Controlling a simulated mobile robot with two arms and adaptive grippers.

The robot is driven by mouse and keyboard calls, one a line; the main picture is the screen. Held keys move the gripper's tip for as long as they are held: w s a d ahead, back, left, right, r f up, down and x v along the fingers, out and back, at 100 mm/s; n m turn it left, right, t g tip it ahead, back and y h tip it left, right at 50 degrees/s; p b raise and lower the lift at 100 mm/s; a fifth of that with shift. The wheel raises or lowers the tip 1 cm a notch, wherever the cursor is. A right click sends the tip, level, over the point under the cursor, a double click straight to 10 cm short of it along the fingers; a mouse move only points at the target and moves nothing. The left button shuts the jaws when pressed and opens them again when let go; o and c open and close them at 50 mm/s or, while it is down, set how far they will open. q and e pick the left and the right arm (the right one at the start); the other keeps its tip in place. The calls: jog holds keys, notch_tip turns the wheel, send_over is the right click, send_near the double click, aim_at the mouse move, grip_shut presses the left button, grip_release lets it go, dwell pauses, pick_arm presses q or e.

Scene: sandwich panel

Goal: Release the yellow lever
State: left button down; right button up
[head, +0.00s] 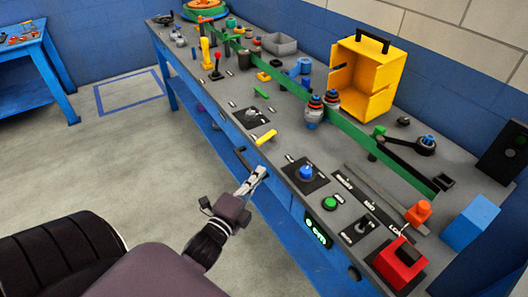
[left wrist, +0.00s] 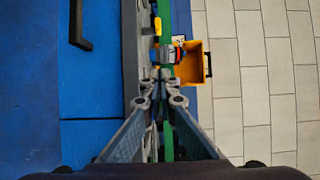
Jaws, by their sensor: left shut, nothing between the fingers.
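A short yellow lever (head: 265,138) lies low near the front edge of the workbench top. A second yellow lever (head: 206,54) stands upright farther back, beside a red-knobbed stick; I cannot tell which one the task names. My left gripper (head: 260,172) is shut and empty at the bench's front edge, just below and in front of the short yellow lever, with a visible gap between them. In the left wrist view the closed fingertips (left wrist: 160,78) point along the bench, with a yellow piece (left wrist: 157,26) ahead of them. My right gripper is not in view.
The workbench (head: 225,118) carries a blue knob (head: 306,173), a green button (head: 330,203), a red block (head: 400,262) and a green rail (head: 350,140). A yellow open box (head: 362,80) stands behind. A dark drawer handle (left wrist: 78,28) juts from the blue front. The floor left of the bench is clear.

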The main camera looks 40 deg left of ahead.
aim_at(272, 164)
pick_arm(q)
jog(key=w, duration=0.3)
jog(key=w+p, duration=0.1)
jog(key=w, duration=0.2)
jog(key=w+a, duration=0.1)
jog(key=w, duration=0.1)
jog(key=shift+w+r, duration=0.1)
jog(key=shift+w, duration=0.3)
jog(key=a, duration=0.1)
jog(key=w+a+p, duration=0.1)
jog(key=a, duration=0.1)
jog(key=shift+a, duration=0.55)
